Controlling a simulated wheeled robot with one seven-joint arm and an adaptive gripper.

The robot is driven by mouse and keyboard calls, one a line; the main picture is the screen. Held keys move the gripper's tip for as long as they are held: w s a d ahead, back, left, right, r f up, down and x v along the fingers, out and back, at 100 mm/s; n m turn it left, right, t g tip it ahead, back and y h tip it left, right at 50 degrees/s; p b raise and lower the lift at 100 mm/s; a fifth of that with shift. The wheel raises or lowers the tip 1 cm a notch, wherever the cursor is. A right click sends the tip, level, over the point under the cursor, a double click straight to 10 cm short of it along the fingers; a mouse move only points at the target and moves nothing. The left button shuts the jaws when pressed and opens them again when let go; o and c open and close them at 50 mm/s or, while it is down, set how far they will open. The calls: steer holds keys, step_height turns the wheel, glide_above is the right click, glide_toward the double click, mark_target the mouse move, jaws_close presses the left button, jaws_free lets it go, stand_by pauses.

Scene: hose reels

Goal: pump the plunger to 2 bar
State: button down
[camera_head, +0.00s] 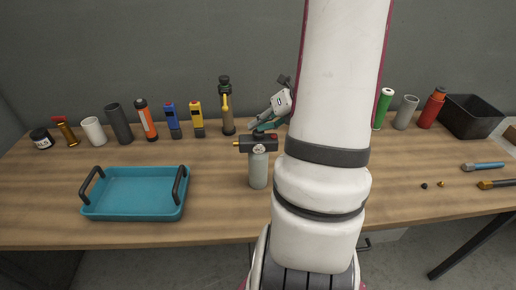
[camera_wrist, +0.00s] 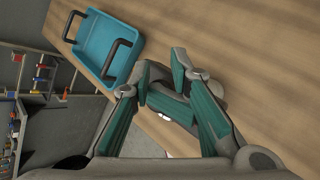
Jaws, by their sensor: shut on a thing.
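A pump sprayer (camera_head: 258,170) with a pale grey body, a dark head, a small round gauge and a brass nozzle stands upright on the table near the middle. My gripper (camera_head: 262,126) is at the top of its head, shut on the plunger, which is mostly hidden by the fingers. The gauge is too small to read. How far the plunger is up or down cannot be told.
A teal tray (camera_head: 133,212) with dark handles lies to the left on the wooden table. Several bottles, cups and tools stand in a row along the back, including a brass-and-black sprayer (camera_head: 227,108). A black bin (camera_head: 471,117) is at the right. Table between tray and sprayer is clear.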

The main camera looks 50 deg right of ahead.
steer(key=shift+s+f, duration=0.1)
steer(key=shift+d+r+p, duration=0.1)
steer(key=shift+r+p, duration=0.4)
steer(key=shift+r, duration=0.2)
step_height(320, 180, up, 2)
steer(key=shift+r+p, duration=0.1)
steer(key=shift+p, duration=0.7)
step_height(320, 180, up, 4)
steer(key=p, duration=0.2)
steer(key=shift+p, duration=0.3)
